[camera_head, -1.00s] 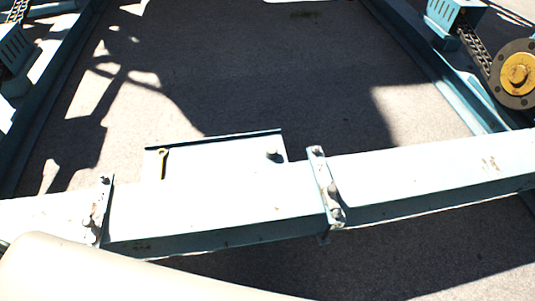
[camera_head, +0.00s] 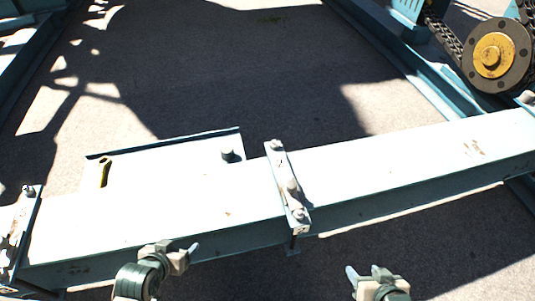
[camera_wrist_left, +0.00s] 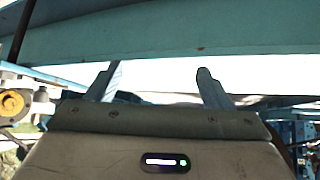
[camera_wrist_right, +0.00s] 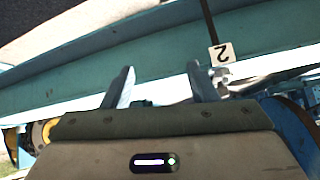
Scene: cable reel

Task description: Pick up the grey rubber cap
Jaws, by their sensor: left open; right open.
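A small grey cylinder, likely the grey rubber cap (camera_head: 227,155), stands on the right end of the flat plate (camera_head: 150,165) behind the pale blue beam. My left gripper (camera_head: 181,256) is at the bottom of the head view, in front of the beam and well short of the cap. In the left wrist view its fingers (camera_wrist_left: 160,78) are apart with nothing between them. My right gripper (camera_head: 368,276) is low and right of centre, also clear of the beam. Its fingers (camera_wrist_right: 162,78) are apart and empty. The cap cannot be made out in either wrist view.
A yellow pin-like piece (camera_head: 104,173) sits at the plate's left end. A bolted clamp strap (camera_head: 288,187) crosses the beam (camera_head: 400,155). A chain and yellow-hubbed wheel (camera_head: 495,55) are at upper right.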

